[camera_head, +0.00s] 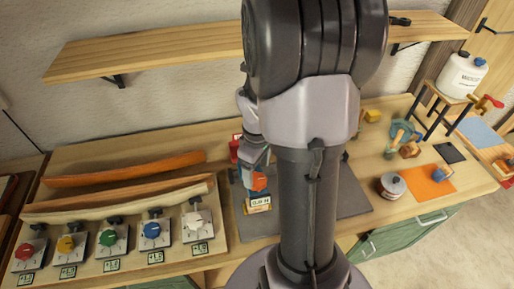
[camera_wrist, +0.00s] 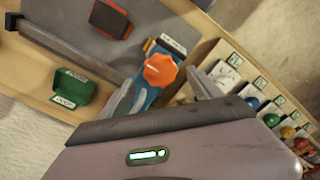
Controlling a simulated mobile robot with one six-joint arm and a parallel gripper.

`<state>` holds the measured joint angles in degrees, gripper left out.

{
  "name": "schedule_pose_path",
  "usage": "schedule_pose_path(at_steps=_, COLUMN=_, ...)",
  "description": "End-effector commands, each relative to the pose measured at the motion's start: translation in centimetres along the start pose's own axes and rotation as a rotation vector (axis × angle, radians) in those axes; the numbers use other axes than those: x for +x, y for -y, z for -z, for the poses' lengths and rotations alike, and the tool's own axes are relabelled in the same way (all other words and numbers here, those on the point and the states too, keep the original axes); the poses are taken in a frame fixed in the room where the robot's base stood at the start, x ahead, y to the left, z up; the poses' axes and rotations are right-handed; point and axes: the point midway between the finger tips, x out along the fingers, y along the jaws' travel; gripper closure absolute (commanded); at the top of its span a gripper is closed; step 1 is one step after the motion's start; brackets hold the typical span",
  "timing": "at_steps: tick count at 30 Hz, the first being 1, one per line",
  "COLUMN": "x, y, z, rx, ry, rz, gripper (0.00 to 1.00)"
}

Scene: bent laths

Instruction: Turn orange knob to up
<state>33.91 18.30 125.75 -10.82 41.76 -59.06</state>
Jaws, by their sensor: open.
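The orange knob (camera_wrist: 160,70) is a faceted knob on a blue body in the wrist view. A pale label plate (camera_wrist: 173,45) lies beside it. In the head view the orange knob (camera_head: 259,183) shows above a small label. My gripper (camera_wrist: 160,80) is open, with one grey finger on each side of the knob and blue body. I cannot tell whether the fingers touch them. In the head view my gripper (camera_head: 256,163) is at the knob, partly hidden by my arm. The knob's pointer direction is not clear.
Several coloured knobs on plates, including a green one (camera_head: 108,237), stand at the bench's left front, before curved wooden laths (camera_head: 120,194). A red item (camera_head: 234,149) is close behind my gripper. A shelf (camera_head: 150,52) hangs above. A lidded pot (camera_head: 391,186) and orange mat (camera_head: 425,188) are at right.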

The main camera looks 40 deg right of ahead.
Motion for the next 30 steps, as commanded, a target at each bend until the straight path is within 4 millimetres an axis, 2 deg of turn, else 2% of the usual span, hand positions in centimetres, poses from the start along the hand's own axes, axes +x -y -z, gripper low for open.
schedule_pose_path(at_steps=1, x=-2.2, y=-0.1, z=0.1, rx=0.000, ry=-0.004, rz=-0.005, gripper=0.26)
schedule_pose_path(at_steps=6, x=-7.9, y=-0.1, z=0.1, rx=0.000, ry=-0.004, rz=-0.004, gripper=0.26)
schedule_pose_path(at_steps=9, x=-10.6, y=-0.1, z=0.1, rx=0.000, ry=-0.003, rz=-0.003, gripper=0.26)
schedule_pose_path(at_steps=12, x=-12.3, y=0.0, z=0.0, rx=0.000, ry=-0.001, rz=-0.002, gripper=0.26)
schedule_pose_path(at_steps=17, x=-13.5, y=0.0, z=0.0, rx=-0.001, ry=-0.001, rz=-0.001, gripper=0.26)
schedule_pose_path(at_steps=30, x=-13.2, y=0.4, z=0.2, rx=0.008, ry=-0.009, rz=-0.005, gripper=0.26)
